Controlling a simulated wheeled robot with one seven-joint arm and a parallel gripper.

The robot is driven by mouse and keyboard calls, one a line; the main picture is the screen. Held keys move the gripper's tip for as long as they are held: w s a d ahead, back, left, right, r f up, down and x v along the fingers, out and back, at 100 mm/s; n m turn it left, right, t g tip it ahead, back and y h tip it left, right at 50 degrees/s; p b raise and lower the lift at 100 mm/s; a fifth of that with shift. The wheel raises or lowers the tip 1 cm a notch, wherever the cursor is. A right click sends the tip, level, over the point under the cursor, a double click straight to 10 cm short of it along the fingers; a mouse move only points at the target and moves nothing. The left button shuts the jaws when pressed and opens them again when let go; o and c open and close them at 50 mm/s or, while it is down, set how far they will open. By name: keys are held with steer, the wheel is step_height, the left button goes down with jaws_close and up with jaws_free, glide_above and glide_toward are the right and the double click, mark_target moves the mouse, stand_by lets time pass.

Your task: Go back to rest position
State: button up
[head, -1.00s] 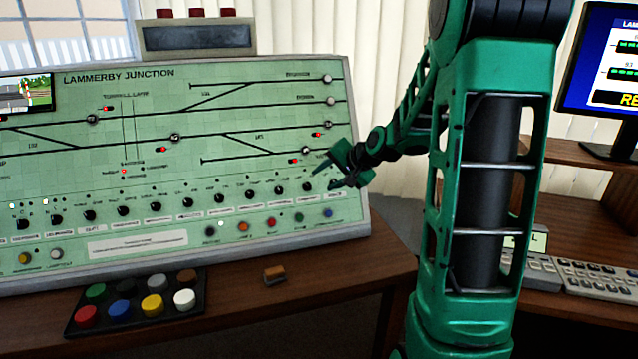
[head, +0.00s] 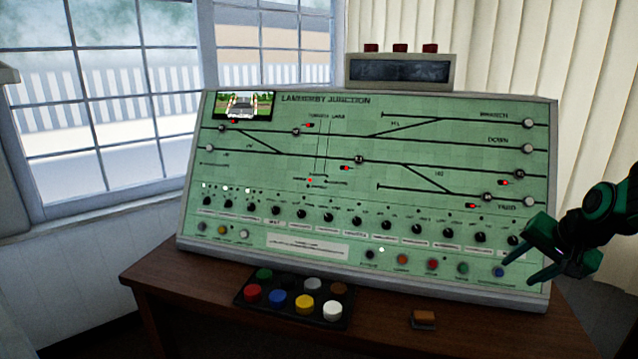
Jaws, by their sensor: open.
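My gripper (head: 515,273) is at the right of the head view, in front of the lower right corner of the green control panel (head: 290,215). Its two green fingers are spread apart, with nothing seen between them. The fingertips point left, near a blue button (head: 498,271) in the panel's bottom row; I cannot tell whether they touch the panel. The rest of my arm leaves the picture at the right edge.
A wooden desk (head: 180,290) carries the panel. In front of it lie a black tray (head: 240,297) of several coloured round buttons and a small orange-brown block (head: 423,319). A grey display box (head: 400,71) stands behind the panel. Windows are at the left.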

steer(key=s+a+f+n+g, duration=0.1)
steer(key=s+a+g, duration=0.2)
steer(key=s, duration=1)
steer(key=s+a+n+g, duration=0.2)
steer(key=s+a+g, duration=0.1)
steer(key=s, duration=1.1)
steer(key=shift+f+g, duration=0.4)
steer(key=shift+w+f, duration=0.25)
steer(key=shift+w, duration=0.35)
